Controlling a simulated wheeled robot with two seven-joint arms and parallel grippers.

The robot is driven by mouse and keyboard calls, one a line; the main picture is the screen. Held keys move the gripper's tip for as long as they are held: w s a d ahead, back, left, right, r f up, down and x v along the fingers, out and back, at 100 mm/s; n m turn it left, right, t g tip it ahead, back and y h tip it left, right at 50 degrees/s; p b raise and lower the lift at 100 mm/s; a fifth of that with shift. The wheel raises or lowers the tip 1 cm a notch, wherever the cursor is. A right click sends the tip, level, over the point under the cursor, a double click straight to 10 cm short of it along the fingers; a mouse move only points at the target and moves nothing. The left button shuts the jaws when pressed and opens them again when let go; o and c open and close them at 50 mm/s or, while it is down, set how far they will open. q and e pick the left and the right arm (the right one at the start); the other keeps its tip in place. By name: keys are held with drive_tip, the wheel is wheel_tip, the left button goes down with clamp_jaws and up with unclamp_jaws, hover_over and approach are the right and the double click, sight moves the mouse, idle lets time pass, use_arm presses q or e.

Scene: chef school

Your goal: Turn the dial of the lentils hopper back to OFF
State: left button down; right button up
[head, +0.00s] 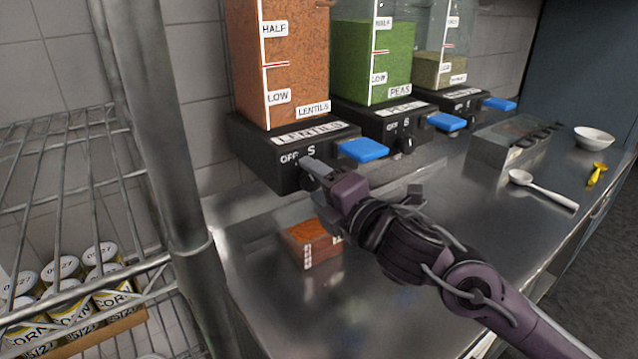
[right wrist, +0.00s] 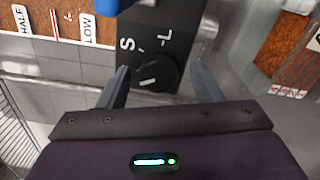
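The lentils hopper (head: 282,60) stands at the left of the row, filled with orange-brown lentils, on a black base marked LENTILS, OFF and S. Its dial is mostly covered by my right gripper (head: 310,172) in the head view. In the right wrist view the round black dial (right wrist: 155,74) shows, with a short white mark on it, near the letters S and L; OFF is not visible there. My right gripper's fingers (right wrist: 160,85) stand on either side of the dial, with a visible gap each side. My left gripper is out of view.
A blue lever (head: 362,149) juts from the base beside the dial. The peas hopper (head: 372,62) and a third hopper stand to the right. A small orange-brown box (head: 312,245) lies on the steel counter below. A wire rack (head: 75,190) with cans stands at left.

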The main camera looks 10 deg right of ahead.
sight(316, 184)
drive_tip(key=b+v, duration=0.1)
drive_tip(key=v, duration=0.3)
drive_tip(key=shift+s+d+f, duration=0.15)
drive_tip(key=shift+s+d, duration=0.05)
drive_tip(key=shift+s, duration=0.1)
drive_tip(key=p+v, duration=0.3)
drive_tip(key=p, duration=0.1)
drive_tip(key=shift+s, duration=0.1)
idle(0.6)
